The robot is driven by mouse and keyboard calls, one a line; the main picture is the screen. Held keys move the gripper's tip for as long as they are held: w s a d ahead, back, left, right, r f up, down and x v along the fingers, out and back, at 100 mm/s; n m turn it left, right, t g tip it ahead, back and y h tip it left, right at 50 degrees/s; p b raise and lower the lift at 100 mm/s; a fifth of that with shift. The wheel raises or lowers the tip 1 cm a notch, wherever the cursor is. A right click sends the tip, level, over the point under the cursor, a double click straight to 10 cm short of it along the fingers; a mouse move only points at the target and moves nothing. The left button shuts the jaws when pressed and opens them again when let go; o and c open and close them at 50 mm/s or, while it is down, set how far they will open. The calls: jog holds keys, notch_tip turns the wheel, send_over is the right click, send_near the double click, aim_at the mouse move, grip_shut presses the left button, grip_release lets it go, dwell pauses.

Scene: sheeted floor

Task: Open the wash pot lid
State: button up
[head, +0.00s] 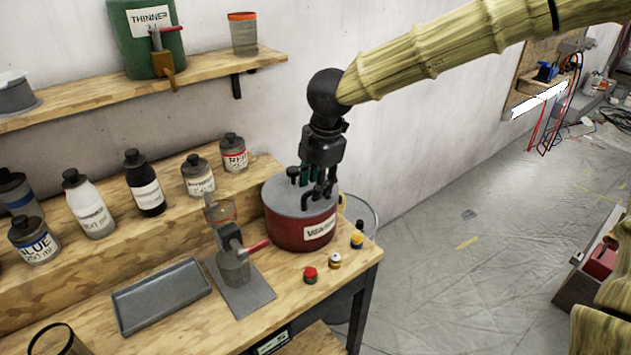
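The wash pot (284,229) is a dark red round pot with a white label, standing at the right end of the wooden bench. Its grey flat lid (281,195) lies on top and looks closed. A dark handle (307,200) shows on the lid's right part, partly hidden by my gripper. My gripper (316,186) points down from above, with its fingers at the lid handle. It cannot be made out whether the fingers are closed around the handle or only beside it.
A grey tray (162,295) and a stand with a red lever (238,262) are left of the pot. Small red (310,275) and yellow (357,240) knobs sit at the bench's front right edge. Labelled bottles (147,183) line the riser behind. Open floor lies to the right.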

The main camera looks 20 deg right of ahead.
jog(key=shift+a+f, duration=0.1)
jog(key=shift+f, duration=0.25)
jog(key=shift+c, duration=0.2)
grip_shut()
jog(key=shift+r, duration=0.1)
